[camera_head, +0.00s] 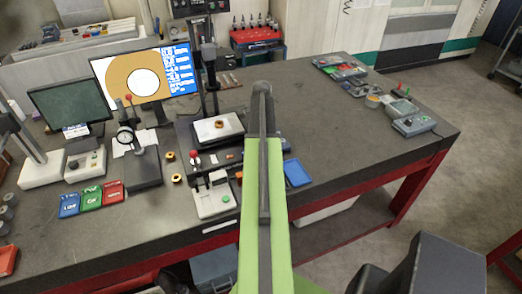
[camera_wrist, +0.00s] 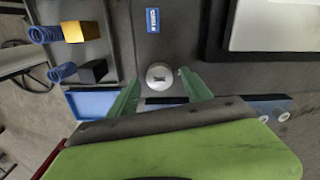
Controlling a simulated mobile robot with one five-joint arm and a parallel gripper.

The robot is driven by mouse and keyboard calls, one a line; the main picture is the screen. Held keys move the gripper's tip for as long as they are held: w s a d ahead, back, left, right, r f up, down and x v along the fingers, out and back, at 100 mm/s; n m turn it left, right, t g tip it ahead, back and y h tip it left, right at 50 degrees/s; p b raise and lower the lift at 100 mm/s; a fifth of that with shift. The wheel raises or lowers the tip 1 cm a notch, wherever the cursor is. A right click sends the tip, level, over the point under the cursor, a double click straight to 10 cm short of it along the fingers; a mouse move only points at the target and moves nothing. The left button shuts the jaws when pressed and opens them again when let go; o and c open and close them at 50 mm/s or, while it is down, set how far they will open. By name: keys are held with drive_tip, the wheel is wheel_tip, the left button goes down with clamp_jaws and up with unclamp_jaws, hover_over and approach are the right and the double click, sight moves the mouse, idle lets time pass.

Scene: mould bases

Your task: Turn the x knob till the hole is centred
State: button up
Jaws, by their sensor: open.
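A round silver knob (camera_wrist: 160,76) with a dark mark on its face shows in the wrist view. My gripper (camera_wrist: 159,82) is open, with one green finger left and one right of the knob; I cannot tell whether either touches it. A blue label (camera_wrist: 152,20) lies beyond the knob. In the head view, a monitor (camera_head: 179,69) shows an orange shape with a white round hole, a little right of the orange area's middle. A small brown ring (camera_head: 219,124) lies on the pale stage (camera_head: 228,131) of the measuring device. My arm hides the knob and fingers there.
Blue, green and red trays (camera_head: 90,196) lie at the table's front left. A blue tray (camera_head: 296,173) lies right of my arm. The table's right middle is clear.

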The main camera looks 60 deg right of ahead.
drive_tip(key=shift+f, duration=0.15)
clamp_jaws()
idle(0.4)
drive_tip(key=n, duration=0.6)
drive_tip(key=shift+w+n, duration=0.1)
drive_tip(key=shift+n, duration=0.3)
drive_tip(key=n, duration=0.5)
drive_tip(key=shift+n, duration=0.7)
drive_tip(key=shift+a, duration=0.1)
